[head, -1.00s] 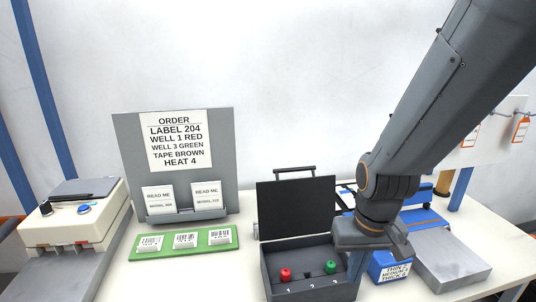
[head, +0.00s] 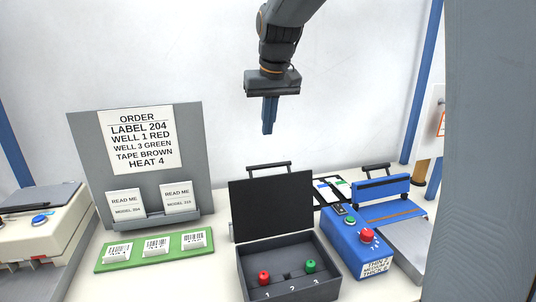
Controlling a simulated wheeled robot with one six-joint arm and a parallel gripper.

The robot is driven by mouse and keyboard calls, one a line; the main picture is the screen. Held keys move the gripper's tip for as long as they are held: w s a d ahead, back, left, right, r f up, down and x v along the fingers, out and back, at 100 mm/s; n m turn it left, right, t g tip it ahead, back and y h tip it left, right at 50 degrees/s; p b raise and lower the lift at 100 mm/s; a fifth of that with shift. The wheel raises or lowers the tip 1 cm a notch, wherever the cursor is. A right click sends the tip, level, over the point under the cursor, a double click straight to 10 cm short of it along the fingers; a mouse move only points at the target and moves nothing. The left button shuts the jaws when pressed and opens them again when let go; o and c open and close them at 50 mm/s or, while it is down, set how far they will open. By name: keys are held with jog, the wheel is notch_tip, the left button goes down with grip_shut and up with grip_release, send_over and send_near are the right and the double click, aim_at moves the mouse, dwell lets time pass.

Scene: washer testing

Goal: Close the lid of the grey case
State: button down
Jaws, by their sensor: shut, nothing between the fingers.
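The grey case (head: 290,293) stands open on the table in the head view, with its dark lid (head: 271,208) raised upright at the back and a handle on the lid's top edge. Inside, a red piece (head: 264,278) sits at well 1 and a green piece (head: 310,266) at well 3; well 2 shows no piece. My gripper (head: 268,130) is shut and empty, pointing down in the air above the lid, apart from it.
A grey order board (head: 191,131) and a green tray (head: 110,266) with several labels stand left of the case. A blue machine (head: 352,243) with a red knob is close on the right. A white device (head: 62,232) is at far left.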

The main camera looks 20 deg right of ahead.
notch_tip(320, 180, down, 9)
jog(key=p, duration=0.4)
jog(key=shift+s+p, duration=0.2)
jog(key=shift+p, duration=0.15)
jog(key=shift+s+r, duration=0.1)
dwell(0.3)
